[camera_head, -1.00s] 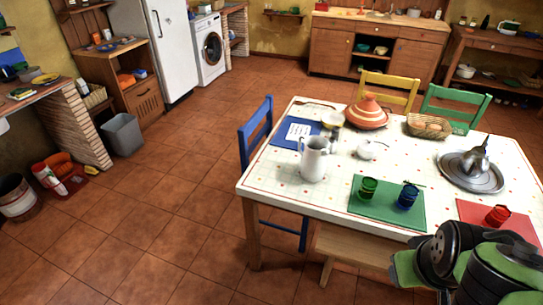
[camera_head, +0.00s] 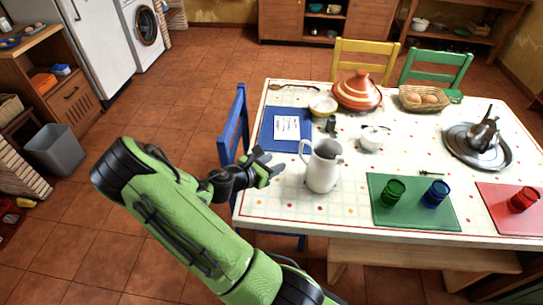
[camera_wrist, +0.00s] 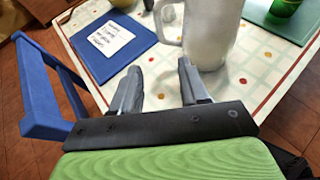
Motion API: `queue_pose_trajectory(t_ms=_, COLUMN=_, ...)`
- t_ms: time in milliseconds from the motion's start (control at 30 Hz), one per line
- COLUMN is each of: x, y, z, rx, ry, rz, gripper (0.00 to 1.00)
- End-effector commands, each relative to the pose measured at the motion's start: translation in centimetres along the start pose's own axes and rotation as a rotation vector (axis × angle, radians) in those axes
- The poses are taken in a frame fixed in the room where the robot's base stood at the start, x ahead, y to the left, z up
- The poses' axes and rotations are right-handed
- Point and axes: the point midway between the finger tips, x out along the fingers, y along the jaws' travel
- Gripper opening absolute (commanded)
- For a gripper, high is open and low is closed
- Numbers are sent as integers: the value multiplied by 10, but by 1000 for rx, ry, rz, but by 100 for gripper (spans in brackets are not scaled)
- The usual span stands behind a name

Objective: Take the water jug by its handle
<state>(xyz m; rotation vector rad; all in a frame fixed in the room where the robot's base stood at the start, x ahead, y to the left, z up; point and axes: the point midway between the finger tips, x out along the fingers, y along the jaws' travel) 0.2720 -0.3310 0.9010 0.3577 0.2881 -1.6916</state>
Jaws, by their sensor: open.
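The white water jug (camera_head: 324,172) stands upright on the tiled table (camera_head: 266,207), near its front left part. Its handle (camera_head: 304,150) faces left, toward my gripper. My gripper (camera_head: 268,165) is open and empty, at the table's left edge, left of the jug and apart from it. In the wrist view the jug (camera_wrist: 210,35) is at the top, beyond the two fingers of my gripper (camera_wrist: 160,85). The handle (camera_wrist: 168,22) shows there at the jug's left side, ahead of the fingers. The jug's top is cut off in that view.
A blue chair (camera_head: 235,125) stands close at the table's left edge, beside my gripper. A blue mat (camera_head: 284,130) with a paper lies behind the jug. A green mat (camera_head: 416,218) with a green cup (camera_head: 392,192) and a blue cup (camera_head: 436,193) lies right of it.

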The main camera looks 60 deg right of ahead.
Motion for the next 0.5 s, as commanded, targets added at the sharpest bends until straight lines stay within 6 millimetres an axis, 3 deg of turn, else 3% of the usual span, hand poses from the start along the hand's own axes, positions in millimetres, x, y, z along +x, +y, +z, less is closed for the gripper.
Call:
queue_pose_trajectory(t_ms=167, x=22, y=-1, z=0, rx=-30, ry=-17, rz=-2, gripper=45)
queue_pose_trajectory(t_ms=500, x=100, y=-1, z=0, rx=-25, ry=-14, rz=0, gripper=45)
